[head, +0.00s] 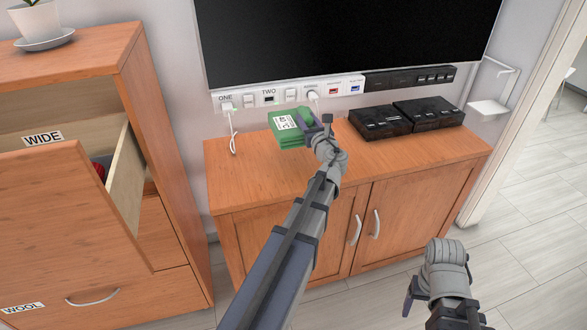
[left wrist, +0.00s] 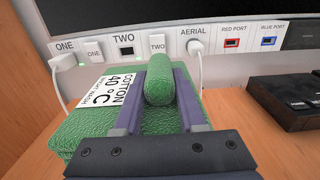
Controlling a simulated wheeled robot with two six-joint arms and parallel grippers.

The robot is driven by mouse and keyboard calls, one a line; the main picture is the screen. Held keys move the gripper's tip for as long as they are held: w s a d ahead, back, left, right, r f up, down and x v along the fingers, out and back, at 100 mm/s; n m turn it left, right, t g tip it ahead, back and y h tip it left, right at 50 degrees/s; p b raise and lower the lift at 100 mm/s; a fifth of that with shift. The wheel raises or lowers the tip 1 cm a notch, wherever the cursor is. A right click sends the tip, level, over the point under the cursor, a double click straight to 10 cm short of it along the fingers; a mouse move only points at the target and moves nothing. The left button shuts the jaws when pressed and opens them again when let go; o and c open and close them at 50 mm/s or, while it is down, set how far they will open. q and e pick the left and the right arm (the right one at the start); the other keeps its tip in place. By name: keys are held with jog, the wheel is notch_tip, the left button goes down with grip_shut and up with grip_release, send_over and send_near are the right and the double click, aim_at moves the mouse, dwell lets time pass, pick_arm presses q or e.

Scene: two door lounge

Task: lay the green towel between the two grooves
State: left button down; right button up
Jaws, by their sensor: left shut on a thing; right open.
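The green towel (head: 291,128) is folded into a thick block with a white label reading COTTON 40 °C. My left gripper (head: 322,126) is shut on a raised fold of it. In the left wrist view, the towel (left wrist: 90,136) spreads out on both sides of the left gripper's fingers (left wrist: 160,92). It is over the back part of the wooden cabinet top (head: 240,178); I cannot tell whether it touches. My right gripper (head: 412,295) is open and empty, low in front of the cabinet. I cannot make out any grooves in either view.
A socket strip (head: 280,95) with plugs and cables runs behind the towel, under a black screen (head: 345,35). Two black boxes (head: 380,122) stand at the cabinet's right. A chest (head: 60,200) with an open drawer marked WIDE stands left. The cabinet's front left top is clear.

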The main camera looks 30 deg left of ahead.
pick_arm(q)
jog(key=shift+f, duration=0.45)
jog(key=shift+f+b, duration=0.1)
jog(key=shift+b, duration=0.2)
notch_tip(320, 180, down, 10)
jog(key=b, duration=0.9)
jog(key=shift+b, duration=0.35)
jog(key=shift+f, duration=0.1)
jog(key=shift+c, duration=2.4)
grip_release()
